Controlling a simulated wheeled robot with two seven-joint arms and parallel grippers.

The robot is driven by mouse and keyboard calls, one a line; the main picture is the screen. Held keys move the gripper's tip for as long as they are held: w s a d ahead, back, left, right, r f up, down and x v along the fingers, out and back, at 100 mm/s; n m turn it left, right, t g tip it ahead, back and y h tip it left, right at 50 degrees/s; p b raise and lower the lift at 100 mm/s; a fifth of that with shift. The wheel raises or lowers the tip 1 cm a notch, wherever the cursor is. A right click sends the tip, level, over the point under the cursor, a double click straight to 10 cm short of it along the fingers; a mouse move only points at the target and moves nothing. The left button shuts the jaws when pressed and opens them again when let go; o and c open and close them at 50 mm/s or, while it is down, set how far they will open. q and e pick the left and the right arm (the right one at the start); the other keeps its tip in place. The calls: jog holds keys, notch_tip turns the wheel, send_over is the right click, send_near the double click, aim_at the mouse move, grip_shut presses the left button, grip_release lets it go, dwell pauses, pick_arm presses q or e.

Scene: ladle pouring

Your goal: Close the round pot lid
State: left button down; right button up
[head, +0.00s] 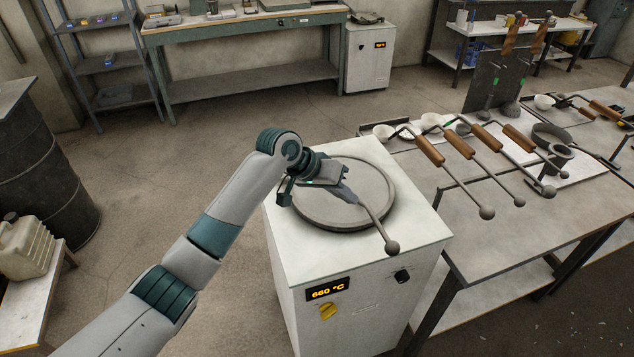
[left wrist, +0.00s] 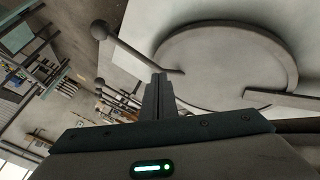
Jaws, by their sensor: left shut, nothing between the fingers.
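The round grey pot lid (head: 370,182) lies flat on top of the white furnace (head: 420,230), and no opening shows around it. Its handle rod (head: 374,220) runs toward the front right and ends in a ball knob (head: 391,248). The left wrist view shows the lid (left wrist: 225,55) and the ball knob (left wrist: 98,30). My right gripper is not in view.
To the right stands a table (head: 470,240) with several wooden-handled ladles (head: 430,150). A dark barrel (head: 45,165) stands at the left.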

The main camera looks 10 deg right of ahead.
pick_arm(q)
jog(key=a+b+v, duration=0.1)
jog(key=b+v, duration=0.1)
jog(key=v, duration=0.8)
jog(key=shift+a+b, duration=0.25)
jog(key=shift+b, duration=0.1)
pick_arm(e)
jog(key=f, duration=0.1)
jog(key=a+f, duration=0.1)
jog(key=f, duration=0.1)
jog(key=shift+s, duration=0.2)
pick_arm(q)
jog(key=shift+s+f, duration=0.1)
jog(key=shift+s, duration=0.05)
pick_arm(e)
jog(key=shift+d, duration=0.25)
